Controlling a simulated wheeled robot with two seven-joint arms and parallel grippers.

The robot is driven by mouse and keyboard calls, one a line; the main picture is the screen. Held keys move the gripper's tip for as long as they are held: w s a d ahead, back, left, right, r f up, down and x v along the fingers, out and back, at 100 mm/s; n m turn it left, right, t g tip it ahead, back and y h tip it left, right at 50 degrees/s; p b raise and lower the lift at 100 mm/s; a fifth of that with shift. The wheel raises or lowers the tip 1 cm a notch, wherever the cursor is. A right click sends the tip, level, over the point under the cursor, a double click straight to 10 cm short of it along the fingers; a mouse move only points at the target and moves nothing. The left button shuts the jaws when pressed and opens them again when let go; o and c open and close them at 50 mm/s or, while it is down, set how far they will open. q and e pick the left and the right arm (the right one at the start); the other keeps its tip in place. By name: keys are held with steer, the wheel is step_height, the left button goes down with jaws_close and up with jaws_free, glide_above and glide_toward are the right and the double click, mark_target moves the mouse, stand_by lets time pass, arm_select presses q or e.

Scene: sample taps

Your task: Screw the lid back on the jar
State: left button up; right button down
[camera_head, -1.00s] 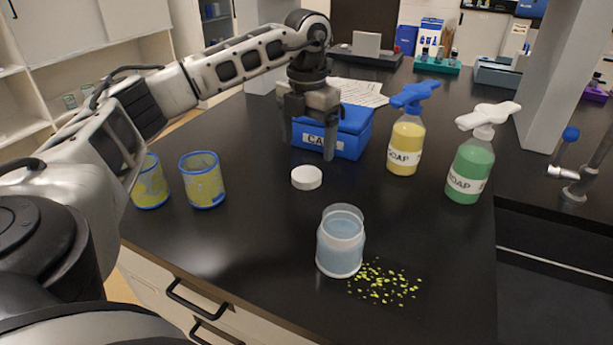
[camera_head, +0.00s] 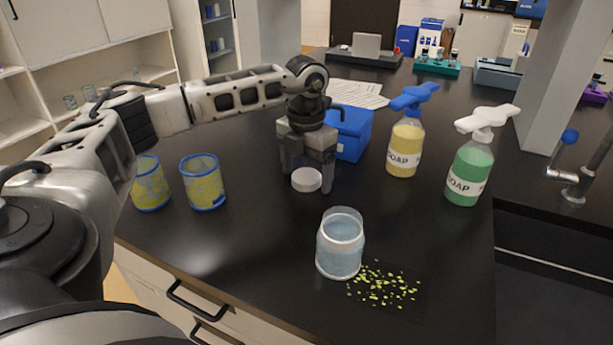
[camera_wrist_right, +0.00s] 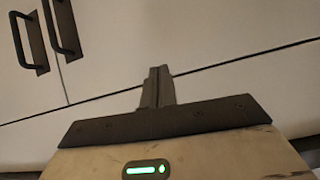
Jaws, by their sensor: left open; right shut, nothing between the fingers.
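The open jar (camera_head: 340,246) stands upright near the front of the black bench, clear with pale blue contents. The white round lid (camera_head: 306,180) lies flat on the bench behind and left of the jar. My left gripper (camera_head: 307,182) points down over the lid, open, with one finger on either side of it. I cannot tell whether the fingers touch the lid. My right gripper (camera_wrist_right: 158,88) shows only in the right wrist view, shut and empty, in front of white cabinet fronts.
Yellow-green bits (camera_head: 384,287) lie scattered right of the jar. Two blue-rimmed yellow containers (camera_head: 203,182) (camera_head: 150,184) stand at left. A blue box (camera_head: 353,134) is behind the gripper. Yellow (camera_head: 405,148) and green (camera_head: 469,170) soap bottles stand at right, near a sink tap (camera_head: 577,180).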

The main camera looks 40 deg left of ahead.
mark_target(307, 176)
arm_select(q)
steer(key=c, duration=1.1)
steer(key=shift+o, duration=0.2)
steer(key=shift+r, duration=0.2)
steer(key=shift+r, duration=0.25)
step_height(307, 176, up, 2)
steer(key=shift+r+b, duration=0.1)
steer(key=shift+b, duration=0.2)
steer(key=s+d+r, duration=0.9)
steer(key=d+r, duration=0.1)
steer(key=d, duration=0.1)
steer(key=shift+a, duration=0.1)
